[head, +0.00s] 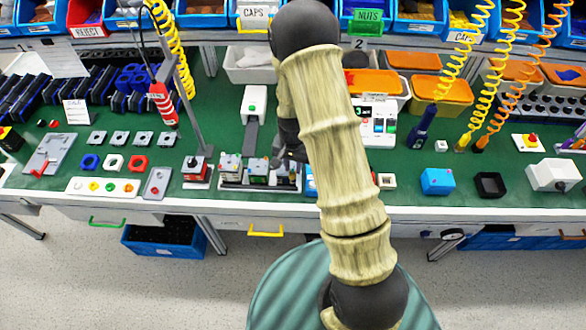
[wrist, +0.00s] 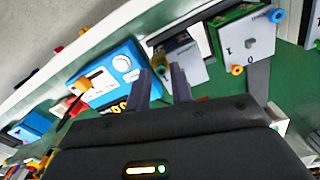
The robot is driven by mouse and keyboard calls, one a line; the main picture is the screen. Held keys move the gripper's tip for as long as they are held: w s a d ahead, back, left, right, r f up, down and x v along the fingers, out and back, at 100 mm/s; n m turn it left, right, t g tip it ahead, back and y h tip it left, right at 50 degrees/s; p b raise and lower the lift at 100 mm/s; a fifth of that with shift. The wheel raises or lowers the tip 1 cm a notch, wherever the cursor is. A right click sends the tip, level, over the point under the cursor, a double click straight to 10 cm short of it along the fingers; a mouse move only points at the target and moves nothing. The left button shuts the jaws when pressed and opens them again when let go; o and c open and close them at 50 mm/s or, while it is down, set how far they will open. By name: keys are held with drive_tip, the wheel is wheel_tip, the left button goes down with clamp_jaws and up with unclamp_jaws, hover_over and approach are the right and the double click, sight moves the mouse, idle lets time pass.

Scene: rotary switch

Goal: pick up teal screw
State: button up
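I cannot make out a teal screw in either view; it may be hidden or too small to tell. My gripper (wrist: 163,78) shows in the wrist view with its two dark fingers apart and nothing clearly between them. In the head view my gripper (head: 289,152) is low over the green bench near the small boxes on a grey stand, partly hidden by my arm.
In the head view small modules (head: 231,165) crowd the bench's front edge. A thin upright post (head: 190,100) stands left of my arm. Coiled cords (head: 485,80) hang at right.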

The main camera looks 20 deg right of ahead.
drive_tip(key=shift+a+f, duration=0.1)
drive_tip(key=shift+f, duration=0.3)
clamp_jaws()
